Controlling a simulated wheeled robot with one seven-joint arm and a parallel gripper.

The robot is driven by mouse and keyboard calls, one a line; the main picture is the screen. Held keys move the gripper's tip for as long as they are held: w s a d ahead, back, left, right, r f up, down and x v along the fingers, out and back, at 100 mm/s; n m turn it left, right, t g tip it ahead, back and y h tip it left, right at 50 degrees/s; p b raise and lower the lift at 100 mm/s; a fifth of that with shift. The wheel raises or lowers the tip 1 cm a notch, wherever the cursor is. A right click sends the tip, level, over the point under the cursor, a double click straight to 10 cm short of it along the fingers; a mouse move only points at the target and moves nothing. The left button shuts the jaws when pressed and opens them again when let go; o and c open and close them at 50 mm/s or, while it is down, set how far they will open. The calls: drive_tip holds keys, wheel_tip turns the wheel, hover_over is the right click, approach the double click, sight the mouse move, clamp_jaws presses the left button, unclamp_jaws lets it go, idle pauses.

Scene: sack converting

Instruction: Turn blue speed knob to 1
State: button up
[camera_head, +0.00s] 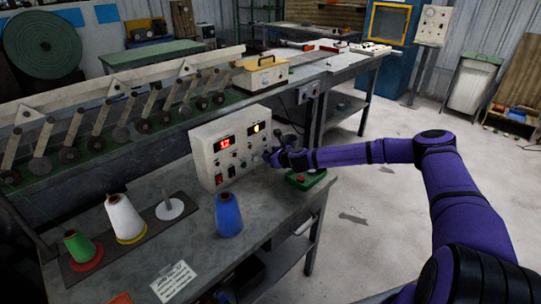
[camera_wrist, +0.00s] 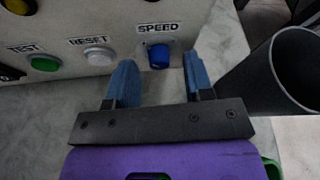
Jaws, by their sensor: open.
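The blue speed knob (camera_wrist: 159,56) sits under the SPEED label (camera_wrist: 159,27) on a pale control panel. In the wrist view my gripper (camera_wrist: 162,75) is open, with its two blue fingers (camera_wrist: 122,84) pointing at the panel and the knob showing between and beyond them. The fingers do not appear to touch the knob. In the head view the control panel (camera_head: 205,154) stands on the workbench, and my gripper (camera_head: 272,156) is at its right side, hiding the knob. The number markings around the knob are too small to read.
A green RESET-side TEST button (camera_wrist: 44,63) and a white RESET button (camera_wrist: 99,56) lie left of the knob. A dark tube (camera_wrist: 290,72) is close right of my fingers. A blue cone (camera_head: 228,214) and a green box (camera_head: 305,179) stand near the panel.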

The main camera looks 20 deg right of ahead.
drive_tip(key=shift+w+a, duration=0.15)
drive_tip(key=shift+w, duration=0.05)
clamp_jaws()
idle(0.3)
drive_tip(key=n+t+h, duration=0.1)
drive_tip(key=n, duration=0.3)
drive_tip(key=shift+s+a+f+t+h, duration=0.1)
drive_tip(key=shift+a+f+t+h, duration=0.1)
drive_tip(key=shift+t+h, duration=0.2)
drive_tip(key=n+t, duration=0.1)
drive_tip(key=n, duration=0.1)
drive_tip(key=n+t+h, duration=0.1)
drive_tip(key=n, duration=0.1)
drive_tip(key=shift+f+n, duration=0.2)
drive_tip(key=shift+n, duration=0.2)
idle(0.3)
